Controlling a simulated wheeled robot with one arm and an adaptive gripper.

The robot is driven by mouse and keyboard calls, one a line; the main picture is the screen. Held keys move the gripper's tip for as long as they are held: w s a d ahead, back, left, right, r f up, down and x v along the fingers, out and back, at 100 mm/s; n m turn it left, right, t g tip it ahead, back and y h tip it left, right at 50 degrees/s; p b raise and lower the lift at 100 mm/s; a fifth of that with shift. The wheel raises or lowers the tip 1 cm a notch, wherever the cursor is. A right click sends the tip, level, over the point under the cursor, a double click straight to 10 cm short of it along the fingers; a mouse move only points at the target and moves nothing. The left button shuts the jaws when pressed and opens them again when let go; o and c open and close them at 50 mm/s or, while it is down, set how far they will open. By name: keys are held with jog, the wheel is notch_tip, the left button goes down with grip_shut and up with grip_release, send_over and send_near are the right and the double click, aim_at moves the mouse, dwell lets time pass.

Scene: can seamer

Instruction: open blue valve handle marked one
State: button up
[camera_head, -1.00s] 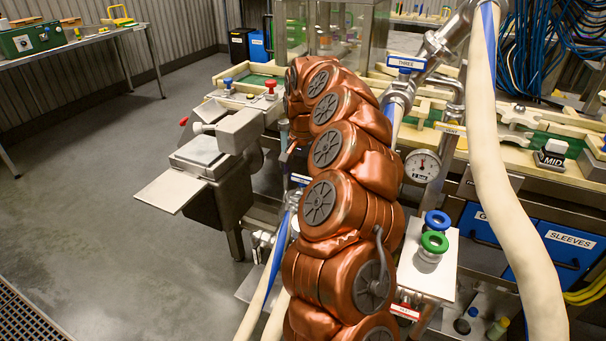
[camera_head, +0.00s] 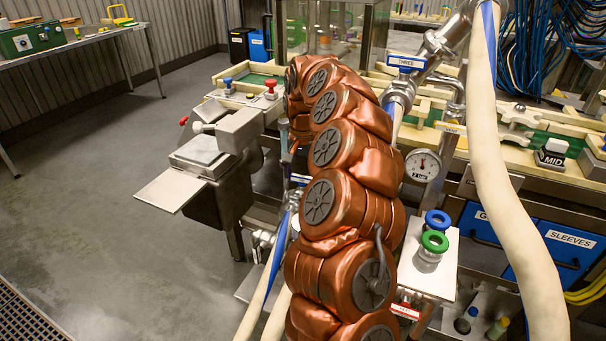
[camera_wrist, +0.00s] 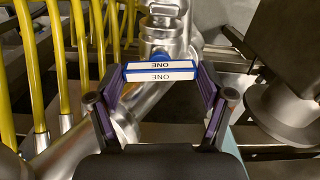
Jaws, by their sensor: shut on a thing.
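The blue valve handle with a white plate marked ONE (camera_wrist: 160,75) is in the middle of the wrist view, in front of a steel valve body and pipe (camera_wrist: 165,42). My gripper (camera_wrist: 161,84) has its purple-padded fingers on either side of the handle's ends and is shut on it. The handle lies crosswise between the fingers.
Yellow hoses (camera_wrist: 50,75) stand left of the gripper, and a dark machine part (camera_wrist: 285,80) is close on the right. In the head view, a handle marked THREE (camera_head: 406,62), a pressure gauge (camera_head: 422,165) and a thick pale hose (camera_head: 500,180) lie right of my arm.

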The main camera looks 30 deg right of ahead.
jog(key=n, duration=0.4)
jog(key=shift+n, duration=0.4)
jog(key=shift+r+n+p, duration=0.1)
jog(key=shift+n+p, duration=0.25)
jog(key=shift+n, duration=0.85)
jog(key=shift+w, duration=0.1)
jog(key=o, duration=1.1)
jog(key=shift+r, duration=0.1)
jog(key=shift+d, duration=0.1)
jog(key=shift+w, duration=0.1)
